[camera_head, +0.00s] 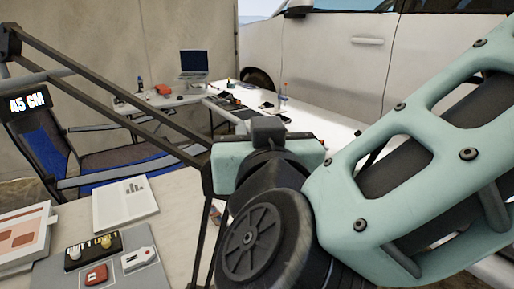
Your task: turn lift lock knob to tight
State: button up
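I cannot pick out the lift lock knob for certain. A small dark round part (9,42) sits at the upper end of these bars. My mint-green and black arm fills the right and lower middle of the head view and hides much of what lies behind it. My gripper's fingers are not in view.
A near table holds a grey board (130,267) with small red, white, black and yellow items, and papers (125,203). A blue chair (52,170) stands behind. A desk with a laptop (194,64) and a white car (370,60) are farther back.

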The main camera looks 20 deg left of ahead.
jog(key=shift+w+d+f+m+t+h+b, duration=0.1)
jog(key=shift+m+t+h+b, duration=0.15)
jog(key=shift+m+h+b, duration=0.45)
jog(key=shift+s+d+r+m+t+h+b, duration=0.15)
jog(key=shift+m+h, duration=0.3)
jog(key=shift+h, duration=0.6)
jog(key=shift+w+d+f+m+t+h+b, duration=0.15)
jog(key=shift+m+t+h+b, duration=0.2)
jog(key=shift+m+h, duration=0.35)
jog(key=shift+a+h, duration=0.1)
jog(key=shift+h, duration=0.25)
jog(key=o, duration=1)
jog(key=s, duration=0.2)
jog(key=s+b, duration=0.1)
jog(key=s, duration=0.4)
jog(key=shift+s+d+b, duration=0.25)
jog(key=shift+b, duration=0.05)
